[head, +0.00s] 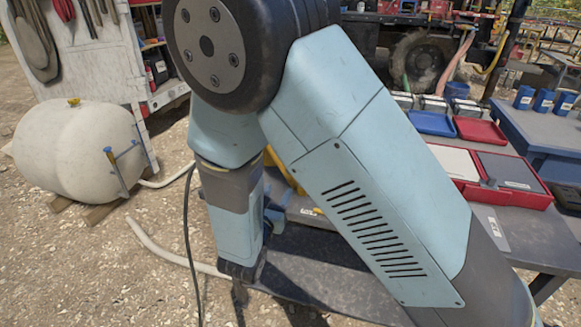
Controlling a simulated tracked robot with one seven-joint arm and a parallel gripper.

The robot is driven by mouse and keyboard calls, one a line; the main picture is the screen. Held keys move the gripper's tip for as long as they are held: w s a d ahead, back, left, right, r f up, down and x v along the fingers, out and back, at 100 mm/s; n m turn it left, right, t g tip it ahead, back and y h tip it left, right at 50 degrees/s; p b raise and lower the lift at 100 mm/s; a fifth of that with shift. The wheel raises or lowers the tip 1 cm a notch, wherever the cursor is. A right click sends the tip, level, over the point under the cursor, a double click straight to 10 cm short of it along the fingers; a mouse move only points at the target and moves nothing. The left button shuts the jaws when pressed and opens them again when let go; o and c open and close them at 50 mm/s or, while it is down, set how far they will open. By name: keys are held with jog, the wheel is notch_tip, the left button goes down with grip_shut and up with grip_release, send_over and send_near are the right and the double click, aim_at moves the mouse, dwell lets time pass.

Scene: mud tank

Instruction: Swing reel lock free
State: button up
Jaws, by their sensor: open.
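My arm hangs across the middle of the head view and hides much of what lies behind it. My gripper (240,292) is at its lower end, small and dark, pointing down in front of a low dark surface. It is open, and I see nothing held in it. I cannot make out a reel or its lock. A yellow part (284,172) shows only in pieces behind my arm, and I cannot tell what it belongs to.
A dark bench (320,262) runs behind my arm. A red case (510,200), a blue tray (432,123) and a red tray (480,130) sit on the right. A white tank (75,150) and pale hose (165,250) lie left. Gravel at lower left is mostly open.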

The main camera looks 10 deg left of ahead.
aim_at(288, 171)
jog(key=w, duration=0.9)
jog(key=w+d, duration=0.1)
jog(key=w, duration=0.3)
jog(key=shift+w, duration=0.3)
grip_shut()
jog(key=shift+a, duration=0.15)
jog(key=shift+s, duration=0.1)
